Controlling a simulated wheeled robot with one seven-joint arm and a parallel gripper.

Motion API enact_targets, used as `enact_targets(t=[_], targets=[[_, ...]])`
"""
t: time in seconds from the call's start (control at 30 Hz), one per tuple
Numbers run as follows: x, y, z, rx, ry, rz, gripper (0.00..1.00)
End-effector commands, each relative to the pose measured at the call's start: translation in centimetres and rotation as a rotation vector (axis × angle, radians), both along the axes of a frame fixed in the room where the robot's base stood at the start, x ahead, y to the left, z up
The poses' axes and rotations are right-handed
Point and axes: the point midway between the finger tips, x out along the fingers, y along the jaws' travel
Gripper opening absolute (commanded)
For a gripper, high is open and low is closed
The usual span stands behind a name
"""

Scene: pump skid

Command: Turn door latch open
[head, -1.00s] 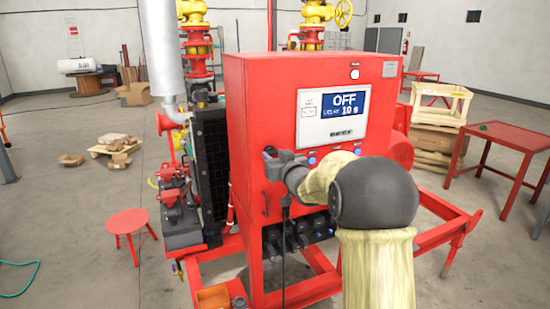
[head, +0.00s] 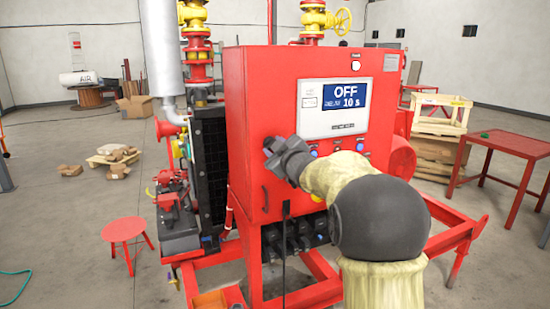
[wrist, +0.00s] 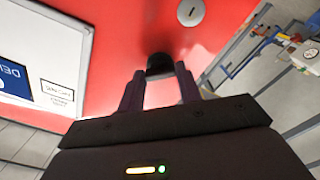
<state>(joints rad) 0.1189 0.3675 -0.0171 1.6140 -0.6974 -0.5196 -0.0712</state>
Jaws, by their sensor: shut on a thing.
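The red cabinet (head: 250,100) stands in the middle of the head view, with its door and display facing me. My gripper (head: 270,150) is at the left part of the cabinet front, below and left of the display. In the wrist view, a dark latch knob (wrist: 159,64) stands out from the red door (wrist: 115,60). The two fingers of my gripper (wrist: 158,86) are on either side of it, shut on it. The gripper covers the latch in the head view. The door looks closed.
A round silver lock (wrist: 190,12) sits near the latch. The display panel (head: 335,107) reads OFF. A red stool (head: 124,230) stands left, a red table (head: 505,142) right. Red frame rails (head: 455,238) run low around the cabinet.

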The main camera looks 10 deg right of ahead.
Motion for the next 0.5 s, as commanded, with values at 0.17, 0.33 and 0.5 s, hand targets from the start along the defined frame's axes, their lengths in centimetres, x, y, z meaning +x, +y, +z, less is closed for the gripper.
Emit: enact_targets(t=[0.17,0.33,0.5], targets=[[0.00,0.08,-0.45,-0.167,-0.032,0.001,0.12],[0.01,0.05,-0.44,-0.325,-0.062,0.001,0.12],[0.02,0.12,-0.42,-0.483,-0.093,0.001,0.12]])
